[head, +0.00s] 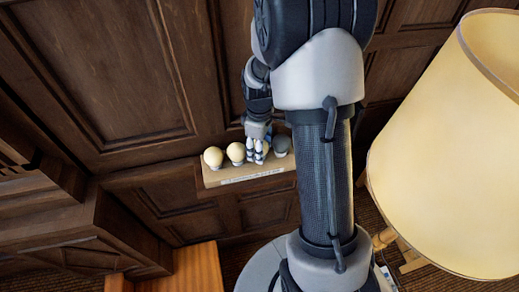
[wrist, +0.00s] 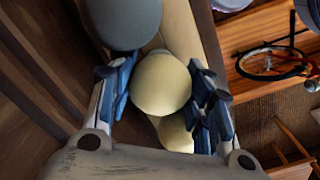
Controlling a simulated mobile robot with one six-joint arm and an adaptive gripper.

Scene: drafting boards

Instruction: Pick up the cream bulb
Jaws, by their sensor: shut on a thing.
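My gripper (head: 257,151) is at the pale wooden ledge (head: 212,179) in the head view, between a cream bulb (head: 236,152) on its left and a grey bulb (head: 281,145) on its right. In the wrist view, my gripper (wrist: 163,98) is shut on a round cream bulb (wrist: 160,83), with one blue-grey finger on each side. In the head view my fingers mostly hide this bulb. I cannot tell whether it touches the ledge. Another cream bulb (wrist: 176,134) shows partly behind it in the wrist view, and the grey bulb (wrist: 122,20) is close above it.
One more cream bulb (head: 213,157) stands at the ledge's left end. Dark panelled wood (head: 110,60) rises close behind. A large cream lampshade (head: 450,150) fills the right of the head view. A bicycle (wrist: 268,62) shows at right in the wrist view.

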